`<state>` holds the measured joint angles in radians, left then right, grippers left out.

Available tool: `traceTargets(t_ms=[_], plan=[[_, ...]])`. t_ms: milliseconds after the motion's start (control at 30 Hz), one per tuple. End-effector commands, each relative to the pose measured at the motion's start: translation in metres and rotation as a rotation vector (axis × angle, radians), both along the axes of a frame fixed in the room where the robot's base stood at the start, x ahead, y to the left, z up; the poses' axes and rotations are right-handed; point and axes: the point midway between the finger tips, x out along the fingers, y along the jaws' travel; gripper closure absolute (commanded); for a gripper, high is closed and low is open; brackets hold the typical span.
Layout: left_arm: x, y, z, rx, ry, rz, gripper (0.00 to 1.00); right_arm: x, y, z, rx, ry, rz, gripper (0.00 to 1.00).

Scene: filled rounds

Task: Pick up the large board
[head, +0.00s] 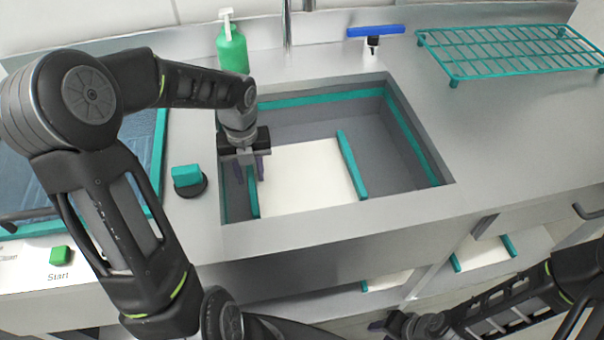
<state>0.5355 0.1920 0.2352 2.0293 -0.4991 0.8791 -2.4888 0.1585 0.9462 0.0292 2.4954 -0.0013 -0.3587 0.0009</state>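A large white board (305,180) with teal strips along its left and right edges lies in the sink basin. My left gripper (251,172) is above the board's left teal strip, pointing down. Its two fingers are apart, one on each side of the strip's far end, and I see no firm contact. My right gripper (382,324) is low at the bottom edge of the view, in front of the counter and away from the board. It is small and dark there, and its fingers cannot be made out.
The sink's steel rim (330,228) surrounds the board. A green soap bottle (232,50), a blue-handled tool (374,33) and a teal wire rack (510,52) stand behind. A teal-topped knob (187,178) is left of the sink. More white boards (482,252) lie on a shelf below.

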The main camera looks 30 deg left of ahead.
Motion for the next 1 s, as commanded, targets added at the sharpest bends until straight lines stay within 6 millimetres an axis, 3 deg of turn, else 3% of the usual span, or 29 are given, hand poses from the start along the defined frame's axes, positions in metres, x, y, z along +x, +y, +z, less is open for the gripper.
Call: traceTargets(t_ms=[400,1000], plan=[[0.0,0.0,0.0001,0.0,0.0,0.0,1.0,0.0,0.0,0.0,0.0,0.0,0.0,0.64],[0.0003,0.0001,0.0011,0.001,-0.001,0.0,1.0,0.0,0.0,0.0002,0.0,0.0,0.0,0.64]])
